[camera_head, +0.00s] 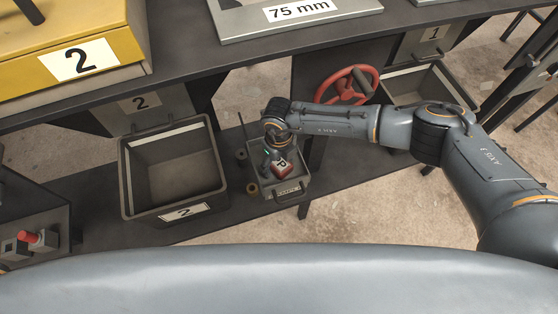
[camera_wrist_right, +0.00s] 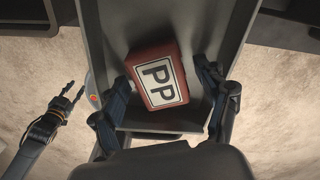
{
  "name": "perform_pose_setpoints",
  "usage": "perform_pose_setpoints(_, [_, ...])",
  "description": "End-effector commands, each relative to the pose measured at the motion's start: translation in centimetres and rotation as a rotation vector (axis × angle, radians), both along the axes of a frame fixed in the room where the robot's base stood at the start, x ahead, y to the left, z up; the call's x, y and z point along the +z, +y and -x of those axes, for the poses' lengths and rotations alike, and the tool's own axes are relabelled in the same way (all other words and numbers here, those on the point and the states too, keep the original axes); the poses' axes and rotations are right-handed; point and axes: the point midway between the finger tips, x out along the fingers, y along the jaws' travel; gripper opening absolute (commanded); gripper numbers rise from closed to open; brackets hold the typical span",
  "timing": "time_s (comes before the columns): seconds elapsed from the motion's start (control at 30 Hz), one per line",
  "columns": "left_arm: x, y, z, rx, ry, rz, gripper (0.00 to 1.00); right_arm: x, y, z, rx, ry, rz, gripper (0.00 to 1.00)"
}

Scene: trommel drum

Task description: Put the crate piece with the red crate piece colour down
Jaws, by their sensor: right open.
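My right gripper (camera_head: 275,158) reaches down into this crate. In the right wrist view its fingers (camera_wrist_right: 165,92) are spread on either side of the red piece; whether one touches it is unclear. My left gripper (camera_wrist_right: 72,98) shows only small at the left of the right wrist view, away from the crate.
A larger empty-looking bin labelled 2 (camera_head: 125,180) stands left of the small crate, and another bin (camera_head: 465,85) is at the right. A red handwheel (camera_head: 350,83) is behind my right arm. A bench edge (camera_head: 190,75) runs above. A red button (camera_head: 35,237) is at lower left.

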Motion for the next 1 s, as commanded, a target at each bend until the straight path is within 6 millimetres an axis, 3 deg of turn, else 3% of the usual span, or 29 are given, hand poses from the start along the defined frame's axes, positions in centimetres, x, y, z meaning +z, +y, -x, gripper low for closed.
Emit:
perform_pose_setpoints(0.23, [0.1, 0.0, 0.0, 0.000, 0.000, 0.000, 0.34, 1.4, 0.1, -0.1, 0.002, -0.003, -0.003, 0.75])
perform_pose_setpoints(0.7, [-1.7, 0.0, 0.0, 0.000, 0.000, 0.000, 0.34, 10.6, 0.0, -0.1, 0.001, -0.003, -0.001, 0.75])
perform_pose_setpoints(1.0, [-1.9, 0.0, 0.0, 0.001, 0.000, 0.000, 0.34, 12.3, 0.0, 0.0, 0.001, 0.000, 0.000, 0.75])
